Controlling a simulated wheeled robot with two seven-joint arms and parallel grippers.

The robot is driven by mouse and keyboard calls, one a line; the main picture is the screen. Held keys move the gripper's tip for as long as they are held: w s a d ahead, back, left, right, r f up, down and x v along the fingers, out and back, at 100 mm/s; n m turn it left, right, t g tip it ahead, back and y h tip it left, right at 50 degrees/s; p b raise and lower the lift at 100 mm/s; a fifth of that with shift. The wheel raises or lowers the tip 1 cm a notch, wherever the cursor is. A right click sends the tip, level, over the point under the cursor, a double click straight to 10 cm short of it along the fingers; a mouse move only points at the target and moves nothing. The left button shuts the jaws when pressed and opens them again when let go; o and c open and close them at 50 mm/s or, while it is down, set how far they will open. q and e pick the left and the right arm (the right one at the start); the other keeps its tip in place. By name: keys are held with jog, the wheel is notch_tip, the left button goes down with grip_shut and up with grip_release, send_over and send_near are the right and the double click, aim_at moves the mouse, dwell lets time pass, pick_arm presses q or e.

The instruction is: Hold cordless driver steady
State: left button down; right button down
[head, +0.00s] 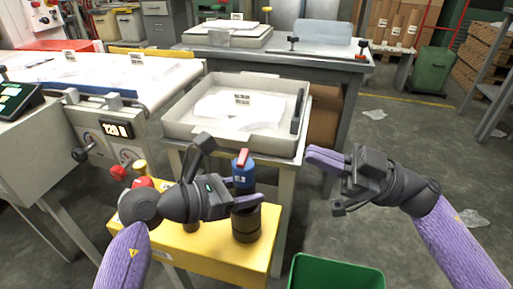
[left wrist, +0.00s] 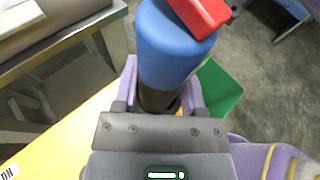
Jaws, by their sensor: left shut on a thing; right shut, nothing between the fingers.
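The cordless driver (head: 242,173) shows as an upright blue body with a red top piece and a dark lower part, at the yellow bench top. In the left wrist view the driver (left wrist: 172,48) fills the upper middle, its red piece at the top. My left gripper (head: 243,194) is shut on the driver, with one purple finger on each side of its dark part in the left wrist view (left wrist: 161,92). The gripper hides part of the driver's middle. My right gripper (head: 322,159) is shut and empty, in the air to the right of the driver.
The yellow bench top (head: 205,248) lies under the driver. A grey tray (head: 180,130) with white film stands on a table behind it. A control box with knobs (head: 105,140) is at the left. A green bin (head: 335,275) stands at the front. The floor to the right is mostly open.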

aim_at(243, 158)
jog(key=shift+a, duration=0.1)
jog(key=w+a, duration=0.3)
jog(key=a, duration=0.6)
jog(key=shift+f, duration=0.35)
jog(key=shift+d+f+m, duration=0.1)
jog(key=shift+f+m, duration=0.1)
jog(key=shift+m, duration=0.3)
